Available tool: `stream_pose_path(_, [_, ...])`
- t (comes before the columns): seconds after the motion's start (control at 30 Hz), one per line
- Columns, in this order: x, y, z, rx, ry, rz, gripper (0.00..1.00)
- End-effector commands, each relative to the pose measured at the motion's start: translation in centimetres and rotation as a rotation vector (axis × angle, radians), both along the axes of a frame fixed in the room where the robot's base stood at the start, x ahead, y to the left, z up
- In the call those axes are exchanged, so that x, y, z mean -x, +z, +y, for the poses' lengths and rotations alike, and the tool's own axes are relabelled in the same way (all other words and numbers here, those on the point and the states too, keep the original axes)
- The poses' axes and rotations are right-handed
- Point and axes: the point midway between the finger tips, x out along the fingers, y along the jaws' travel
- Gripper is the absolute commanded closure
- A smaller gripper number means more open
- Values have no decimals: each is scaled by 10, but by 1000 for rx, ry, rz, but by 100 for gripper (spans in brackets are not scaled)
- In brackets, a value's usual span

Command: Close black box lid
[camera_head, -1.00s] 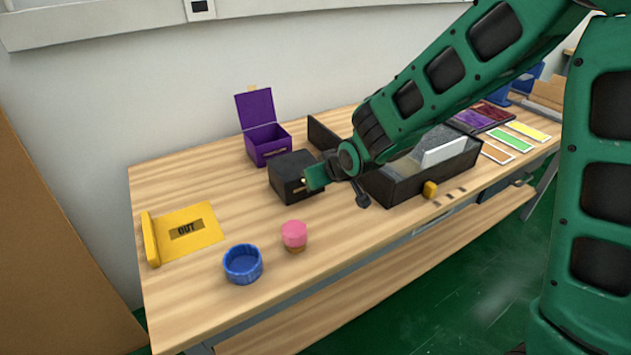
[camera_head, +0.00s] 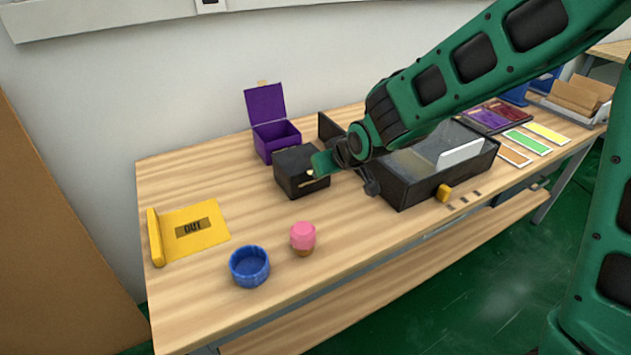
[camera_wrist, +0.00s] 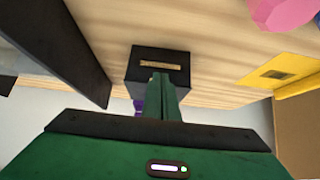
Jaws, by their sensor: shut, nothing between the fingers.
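The small black box (camera_head: 290,178) stands on the wooden table, left of the larger black tray. Its top looks flat and dark, with no raised lid showing; my gripper covers its right part. In the wrist view the black box (camera_wrist: 145,62) shows a gold label on one face. My gripper (camera_head: 318,165) is shut and empty at the right side of the box. In the wrist view its green fingers (camera_wrist: 160,82) overlap the box; I cannot tell whether they touch it.
An open purple box (camera_head: 275,140) stands behind. The larger black tray (camera_head: 405,195) lies to the right, with a dark upright panel (camera_head: 330,127) nearby. A pink-topped item (camera_head: 303,236), blue round container (camera_head: 249,267) and yellow OUT holder (camera_head: 210,212) are in front and left.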

Motion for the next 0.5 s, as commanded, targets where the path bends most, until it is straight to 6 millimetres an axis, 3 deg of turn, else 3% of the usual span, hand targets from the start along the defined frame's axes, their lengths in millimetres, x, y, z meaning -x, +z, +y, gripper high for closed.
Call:
stream_pose_path(0.03, [16, 0, -3, -2, 6, -7, 100])
stream_pose_path(0.2, [51, -8, -16, -4, 10, -17, 100])
stream_pose_path(0.5, [88, -21, -32, -6, 15, -25, 100])
